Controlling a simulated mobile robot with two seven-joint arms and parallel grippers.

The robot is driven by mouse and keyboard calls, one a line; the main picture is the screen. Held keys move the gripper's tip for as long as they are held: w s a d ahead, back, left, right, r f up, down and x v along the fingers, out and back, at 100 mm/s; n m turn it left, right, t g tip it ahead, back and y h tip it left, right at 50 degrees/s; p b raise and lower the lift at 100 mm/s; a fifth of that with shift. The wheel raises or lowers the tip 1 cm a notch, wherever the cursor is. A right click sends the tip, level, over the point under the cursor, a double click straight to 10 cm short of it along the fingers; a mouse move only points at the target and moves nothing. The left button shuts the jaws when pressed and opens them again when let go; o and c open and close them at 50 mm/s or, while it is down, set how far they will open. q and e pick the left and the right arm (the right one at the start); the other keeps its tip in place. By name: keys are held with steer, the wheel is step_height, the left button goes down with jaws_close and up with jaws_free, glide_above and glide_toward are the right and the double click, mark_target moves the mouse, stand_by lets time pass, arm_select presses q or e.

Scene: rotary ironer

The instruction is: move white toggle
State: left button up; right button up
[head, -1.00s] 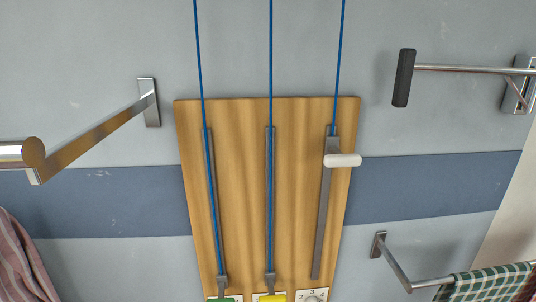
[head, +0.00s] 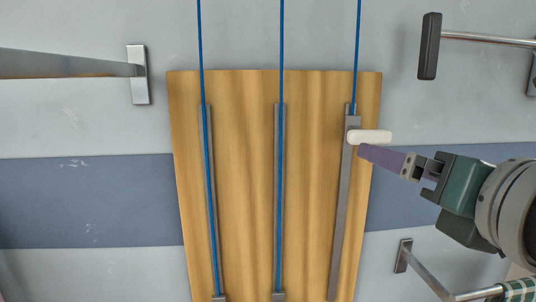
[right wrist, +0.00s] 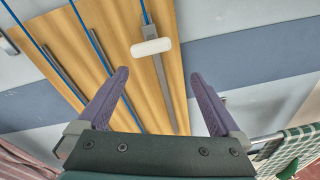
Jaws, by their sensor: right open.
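The white toggle (head: 370,136) is a short rounded bar at the top of the right-hand grey rail (head: 341,215) on the wooden board (head: 240,170). A blue cord (head: 357,50) runs up from its slider. In the right wrist view the toggle (right wrist: 150,47) shows beyond the fingertips, between them in the picture. My right gripper (head: 363,153) is just below the toggle in the head view. In the right wrist view the gripper (right wrist: 158,74) has its purple fingers spread, with nothing between them. I cannot tell whether it touches the toggle. My left gripper is out of view.
Two other grey rails (head: 279,200) with blue cords run down the board. A dark-ended metal bar (head: 429,47) projects at upper right, and a rail (head: 404,256) with a green checked cloth (head: 520,290) is at lower right. A bracket (head: 138,75) is at left.

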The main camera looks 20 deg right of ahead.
mark_target(374, 136)
steer(key=n, duration=0.1)
steer(key=w+r+n+t, duration=0.1)
steer(key=n, duration=0.1)
steer(key=shift+w+a+r, duration=0.15)
steer(key=shift+w, duration=0.05)
steer(key=shift+w+r+n, duration=0.2)
steer(key=shift+w+n, duration=0.05)
steer(key=shift+n, duration=0.25)
steer(key=shift+w+r, duration=0.1)
steer(key=shift+w, duration=0.25)
steer(key=p+x, duration=0.2)
steer(key=x, duration=0.5)
steer(key=shift+w+r+p, duration=0.1)
steer(key=shift+w+p, duration=0.2)
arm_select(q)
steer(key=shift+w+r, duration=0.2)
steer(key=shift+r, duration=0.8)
arm_select(e)
steer(key=shift+w+d, duration=0.25)
steer(key=shift+w, duration=0.3)
steer(key=shift+c, duration=0.4)
steer(key=shift+t, duration=0.3)
jaws_close()
